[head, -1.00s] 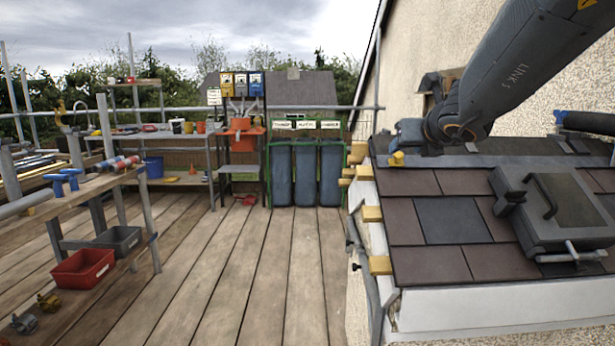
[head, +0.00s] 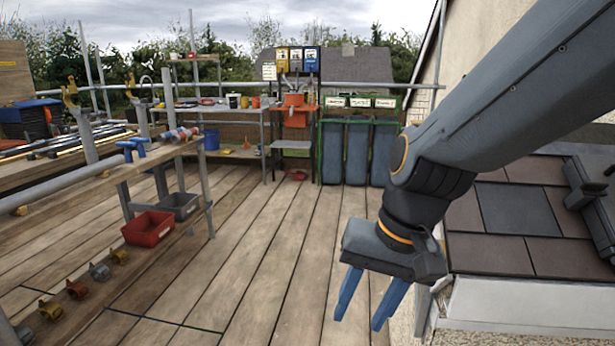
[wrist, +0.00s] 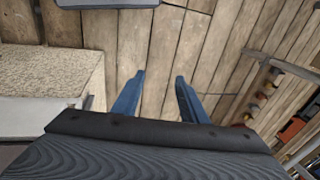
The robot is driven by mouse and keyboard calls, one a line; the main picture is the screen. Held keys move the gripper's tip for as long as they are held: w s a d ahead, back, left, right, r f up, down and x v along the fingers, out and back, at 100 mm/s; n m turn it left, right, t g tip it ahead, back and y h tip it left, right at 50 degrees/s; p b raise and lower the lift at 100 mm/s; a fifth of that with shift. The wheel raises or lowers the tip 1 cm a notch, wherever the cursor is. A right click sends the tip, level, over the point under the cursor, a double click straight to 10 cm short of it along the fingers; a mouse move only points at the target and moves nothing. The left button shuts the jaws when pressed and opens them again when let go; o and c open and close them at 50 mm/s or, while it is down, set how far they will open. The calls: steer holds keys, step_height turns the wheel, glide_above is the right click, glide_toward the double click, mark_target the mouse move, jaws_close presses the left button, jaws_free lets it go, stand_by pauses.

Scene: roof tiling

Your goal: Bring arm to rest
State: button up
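My gripper (head: 366,303) hangs over the plank deck, just left of the tiled roof edge in the head view. Its two blue fingers point down and stand apart with nothing between them. In the wrist view the open fingers (wrist: 158,98) show against bare wooden planks. My arm reaches in from the upper right and covers part of the roof and wall.
The tiled roof (head: 512,215) with a grey case (head: 600,205) on it stands at right. A wooden bench (head: 100,185) at left has a red bin (head: 148,229) and a grey bin (head: 181,204) on its lower shelf. The plank deck (head: 240,250) between is clear.

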steer(key=s+d+r+h+p, duration=0.1)
steer(key=s+d+r+p, duration=0.1)
steer(key=d+p, duration=0.3)
steer(key=s+d+r+n+g+h+p, duration=0.1)
steer(key=d+r+p, duration=0.3)
steer(key=p, duration=0.6)
steer(key=shift+s+d+n+h, duration=0.3)
steer(key=shift+s+d, duration=0.25)
steer(key=shift+d, duration=0.4)
